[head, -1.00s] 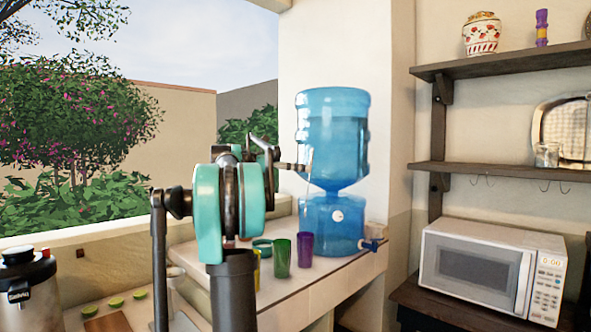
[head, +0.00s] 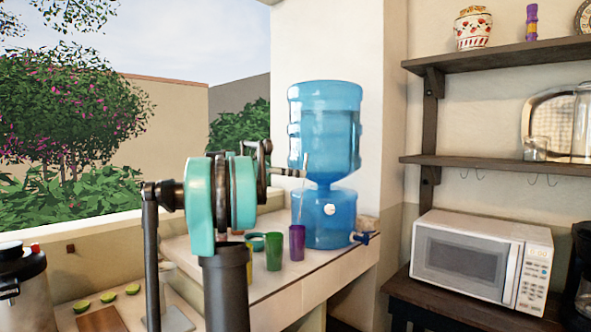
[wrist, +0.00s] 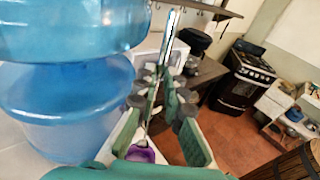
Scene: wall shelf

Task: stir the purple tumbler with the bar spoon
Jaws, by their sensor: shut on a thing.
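The purple tumbler (head: 297,243) stands upright at the front edge of the white counter. In the wrist view it shows partly (wrist: 146,156), low between my fingers. My gripper (head: 299,173) is above the tumbler, its green fingers also in the wrist view (wrist: 163,90). It is shut on the bar spoon (head: 305,165), a thin, bright rod held near upright. Its shiny upper part rises past the fingers in the wrist view (wrist: 173,30). Its lower end points down at the tumbler's mouth; I cannot tell whether it is inside.
A green tumbler (head: 274,253) stands just left of the purple one, with a yellow one (head: 249,262) partly hidden by my arm. The blue water dispenser (head: 328,215) stands close behind to the right. A microwave (head: 480,258) is farther right.

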